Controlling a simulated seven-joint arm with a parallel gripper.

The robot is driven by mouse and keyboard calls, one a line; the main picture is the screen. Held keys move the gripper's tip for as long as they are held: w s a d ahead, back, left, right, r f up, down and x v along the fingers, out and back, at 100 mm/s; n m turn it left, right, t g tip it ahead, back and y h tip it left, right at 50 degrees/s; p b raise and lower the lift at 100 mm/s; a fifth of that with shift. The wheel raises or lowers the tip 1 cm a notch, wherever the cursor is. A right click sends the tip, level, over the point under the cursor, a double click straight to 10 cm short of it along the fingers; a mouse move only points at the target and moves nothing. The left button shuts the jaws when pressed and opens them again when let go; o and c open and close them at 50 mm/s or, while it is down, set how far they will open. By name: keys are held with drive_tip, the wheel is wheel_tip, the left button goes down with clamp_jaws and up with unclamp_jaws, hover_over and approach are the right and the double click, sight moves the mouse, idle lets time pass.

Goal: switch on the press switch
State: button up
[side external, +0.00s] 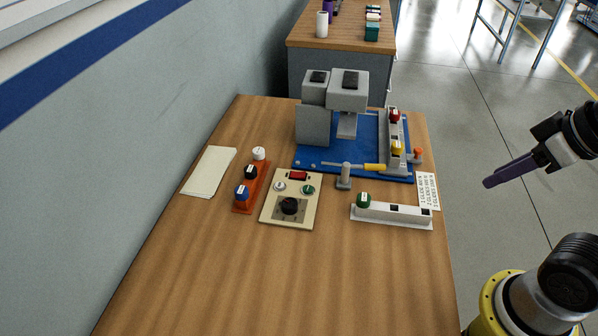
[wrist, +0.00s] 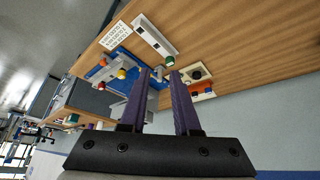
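A beige control box (side external: 273,217) stands on the table (side external: 190,265). It carries a red rocker-like switch (side external: 298,175) at its far edge, a green button (side external: 308,190), a silver button (side external: 280,186) and a black knob (side external: 289,206). Which one is the press switch is not labelled, and the red switch's position is too small to tell. Behind it a grey press (side external: 349,97) stands on a blue base (side external: 371,128). My gripper (side external: 488,184) is beyond the table's right edge, well away from the box. In the wrist view its purple fingers (wrist: 160,72) are apart and empty.
An orange rack (side external: 245,203) with knobs stands left of the box. The near half of the table is clear.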

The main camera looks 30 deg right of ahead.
drive_tip(key=shift+n, duration=0.3)
drive_tip(key=shift+c, duration=1.2)
drive_tip(key=shift+n+t, duration=0.4)
drive_tip(key=shift+n, duration=0.4)
drive_tip(key=w+r, duration=0.1)
drive_tip(key=r, duration=0.1)
drive_tip(key=w+r, duration=0.1)
drive_tip(key=r, duration=0.1)
drive_tip(key=shift+w+a, duration=0.25)
drive_tip(key=shift+w, duration=0.05)
clamp_jaws()
drive_tip(key=w+a+r+n+y, duration=0.15)
drive_tip(key=w+r+n, duration=0.35)
drive_tip(key=w, duration=1.1)
drive_tip(key=w+a+f+n+g, duration=0.1)
drive_tip(key=w+a+f+g, duration=0.15)
drive_tip(key=w, duration=0.95)
drive_tip(key=w+a+f+g, duration=0.1)
drive_tip(key=w+f, duration=0.3)
drive_tip(key=f, duration=0.4)
drive_tip(key=w+a+f+g, duration=0.1)
drive_tip(key=w+f, duration=0.3)
drive_tip(key=f, duration=0.5)
drive_tip(key=shift+w+a+n, duration=0.3)
drive_tip(key=shift+a, duration=0.35)
